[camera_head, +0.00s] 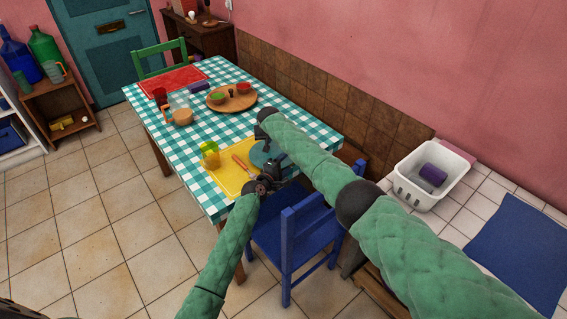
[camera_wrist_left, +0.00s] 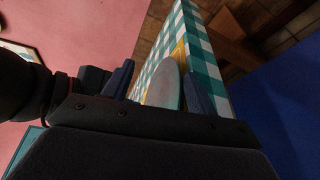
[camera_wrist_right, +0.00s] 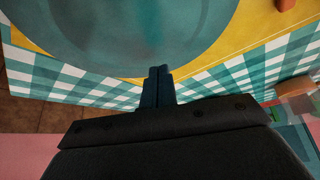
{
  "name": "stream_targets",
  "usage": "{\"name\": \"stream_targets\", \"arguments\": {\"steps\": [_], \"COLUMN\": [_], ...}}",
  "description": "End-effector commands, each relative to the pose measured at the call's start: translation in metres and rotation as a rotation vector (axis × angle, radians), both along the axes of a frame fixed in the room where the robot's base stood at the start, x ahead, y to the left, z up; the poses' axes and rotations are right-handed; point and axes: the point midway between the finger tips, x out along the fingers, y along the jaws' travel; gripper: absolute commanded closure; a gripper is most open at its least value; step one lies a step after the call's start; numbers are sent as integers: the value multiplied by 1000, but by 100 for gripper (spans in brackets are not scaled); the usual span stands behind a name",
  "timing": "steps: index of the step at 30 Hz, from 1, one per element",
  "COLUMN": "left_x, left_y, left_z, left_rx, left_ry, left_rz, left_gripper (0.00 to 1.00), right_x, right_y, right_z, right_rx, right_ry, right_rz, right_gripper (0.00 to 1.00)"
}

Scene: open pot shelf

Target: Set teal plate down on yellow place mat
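The teal plate (camera_head: 263,154) lies flat over the right side of the yellow place mat (camera_head: 228,180), partly past its edge above the checked cloth. Whether it touches the mat is hard to tell. My left gripper (camera_head: 267,180) is at the plate's near side. In the left wrist view its fingers (camera_wrist_left: 160,72) are apart, with the plate (camera_wrist_left: 163,84) showing between and beyond them, not pinched. In the right wrist view my right gripper (camera_wrist_right: 159,70) has its fingers together, overlapping the rim of the plate (camera_wrist_right: 140,35), with nothing visible between them. My arm partly hides the plate from the head.
A yellow mug (camera_head: 210,156) and orange-handled cutlery (camera_head: 243,164) are on the mat. A round wooden board (camera_head: 232,104) with bowls and a jug (camera_head: 180,108) stand farther back. A blue chair (camera_head: 293,232) is at the near side. A white basket (camera_head: 427,176) is at right.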

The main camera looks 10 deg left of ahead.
Motion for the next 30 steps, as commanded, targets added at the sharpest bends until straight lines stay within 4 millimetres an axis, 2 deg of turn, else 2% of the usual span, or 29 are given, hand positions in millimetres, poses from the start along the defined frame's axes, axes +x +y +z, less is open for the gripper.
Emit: {"name": "stream_targets", "arguments": {"steps": [30], "left_x": [0], "left_y": [1], "left_z": [-7], "left_rx": [0], "left_ry": [0], "left_rz": [0], "left_gripper": [43], "right_x": [0], "right_y": [0], "right_z": [-8], "right_rx": [0], "right_ry": [0], "right_rz": [0], "right_gripper": [100]}}
